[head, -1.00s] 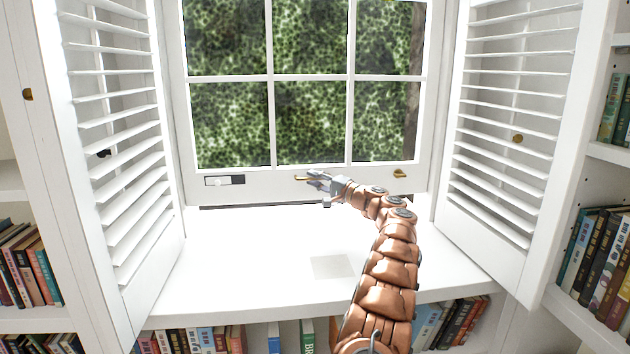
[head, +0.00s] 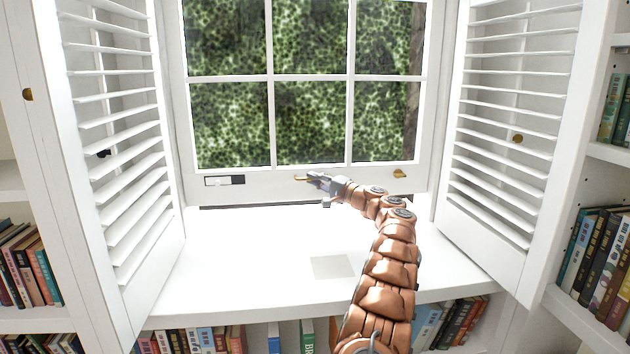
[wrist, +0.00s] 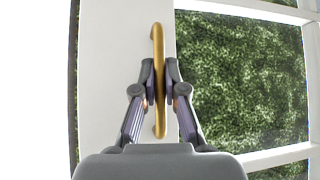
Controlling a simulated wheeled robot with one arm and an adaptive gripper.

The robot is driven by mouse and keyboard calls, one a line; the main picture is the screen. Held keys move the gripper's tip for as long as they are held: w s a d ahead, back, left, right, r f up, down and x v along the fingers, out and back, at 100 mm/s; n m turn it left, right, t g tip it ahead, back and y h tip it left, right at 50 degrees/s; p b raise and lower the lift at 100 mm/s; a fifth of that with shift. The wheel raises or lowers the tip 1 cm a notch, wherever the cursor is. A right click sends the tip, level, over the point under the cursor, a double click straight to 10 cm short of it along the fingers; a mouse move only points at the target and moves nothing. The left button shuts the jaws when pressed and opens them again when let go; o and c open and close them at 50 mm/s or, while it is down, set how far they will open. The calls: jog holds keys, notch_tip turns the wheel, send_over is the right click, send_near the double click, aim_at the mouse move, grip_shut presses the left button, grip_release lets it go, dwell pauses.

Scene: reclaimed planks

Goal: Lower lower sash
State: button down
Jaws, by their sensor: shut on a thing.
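The lower sash (head: 272,182) is a white frame with several panes showing green foliage. Its bottom rail sits just above a dark gap (head: 240,206) over the white sill. A brass pull handle (head: 301,178) is fixed on the bottom rail near the middle; in the wrist view the handle (wrist: 157,38) runs between the fingers. My gripper (head: 316,180) is at the rail. In the wrist view my gripper (wrist: 160,84) is shut on the brass handle, with one finger pad on each side of it.
A brass fitting (head: 399,173) and a black-and-white latch plate (head: 224,180) sit on the rail. Louvred shutters stand open at left (head: 122,150) and right (head: 507,130). The sill (head: 250,255) is clear except for a flat pale square (head: 333,266). Bookshelves flank the window.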

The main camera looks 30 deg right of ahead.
aim_at(304, 188)
notch_tip(304, 188, down, 5)
jog(key=b, duration=0.3)
jog(key=shift+f, duration=0.15)
jog(key=c, duration=1.5)
grip_release()
jog(key=shift+r, duration=0.2)
jog(key=shift+s+d, duration=0.1)
jog(key=shift+s, duration=0.05)
jog(key=v, duration=1.1)
jog(key=shift+s, duration=0.35)
